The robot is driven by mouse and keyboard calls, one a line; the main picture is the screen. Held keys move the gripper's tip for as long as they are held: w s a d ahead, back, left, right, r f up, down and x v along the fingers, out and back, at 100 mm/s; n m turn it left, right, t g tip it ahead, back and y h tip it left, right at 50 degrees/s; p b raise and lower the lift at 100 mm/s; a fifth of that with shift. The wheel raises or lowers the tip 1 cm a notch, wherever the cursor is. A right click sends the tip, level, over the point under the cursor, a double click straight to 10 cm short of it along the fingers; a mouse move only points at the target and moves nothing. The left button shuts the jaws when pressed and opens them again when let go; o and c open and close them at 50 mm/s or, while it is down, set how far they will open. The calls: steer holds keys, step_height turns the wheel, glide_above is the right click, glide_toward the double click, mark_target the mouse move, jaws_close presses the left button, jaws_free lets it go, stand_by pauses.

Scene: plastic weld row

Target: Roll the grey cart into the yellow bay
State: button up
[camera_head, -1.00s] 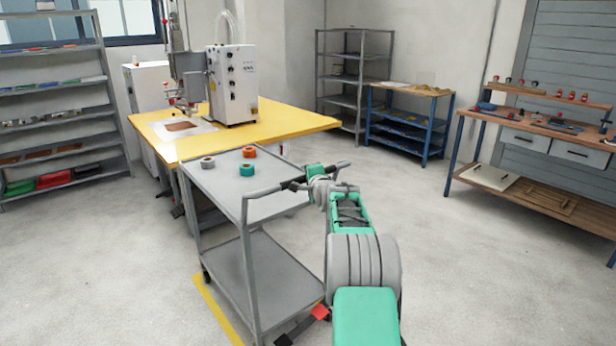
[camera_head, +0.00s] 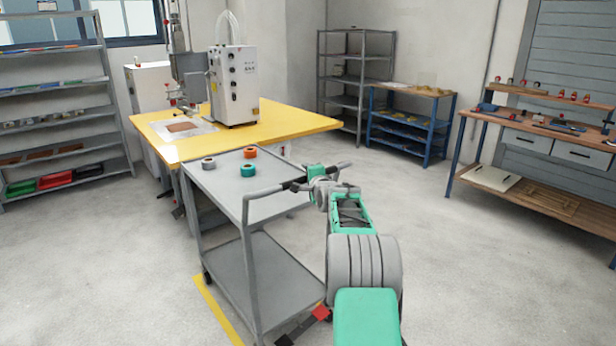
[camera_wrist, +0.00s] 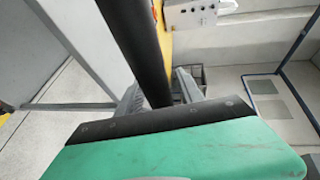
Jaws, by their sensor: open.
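The grey cart (camera_head: 218,187) stands in the middle of the head view, with two shelves and a push handle on its near right side. Three tape rolls, grey, orange and teal, lie on its top. A yellow floor line (camera_head: 222,312) shows at the cart's lower left; the rest of the bay is hidden or out of view. My gripper (camera_head: 300,184) is at the cart handle, with its jaws open. In the wrist view the dark handle bar (camera_wrist: 140,50) runs up from the green gripper body. I cannot tell if the fingers touch the bar.
A yellow-topped table (camera_head: 285,119) with a white welding machine (camera_head: 234,85) stands close behind the cart. Shelves (camera_head: 55,110) are at the left, a blue rack (camera_head: 408,125) at the back. A workbench (camera_head: 540,130) is at the right. The floor at right is open.

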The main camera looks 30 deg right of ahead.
steer(key=v, duration=0.7)
steer(key=shift+s, duration=0.4)
steer(key=shift+r, duration=0.1)
steer(key=s+a+r+n+g+y+p, duration=0.2)
steer(key=s+a+n+p, duration=0.25)
steer(key=a, duration=0.65)
steer(key=s+a+r+n+g+y+p, duration=0.25)
steer(key=a+n+p, duration=0.2)
steer(key=a, duration=0.65)
steer(key=s+a+f+n+g+p, duration=0.1)
steer(key=s+a+n+g+p, duration=0.2)
steer(key=s, duration=1.1)
steer(key=s+a+f+n+g+p, duration=0.1)
steer(key=s+a+n+g+p, duration=0.3)
steer(key=s+a+n, duration=0.4)
steer(key=s+a, duration=0.4)
steer(key=s, duration=0.2)
steer(key=shift+s+n, duration=0.35)
steer(key=shift+n, duration=0.05)
steer(key=shift+r+g+y, duration=0.1)
steer(key=shift+g+y, duration=0.15)
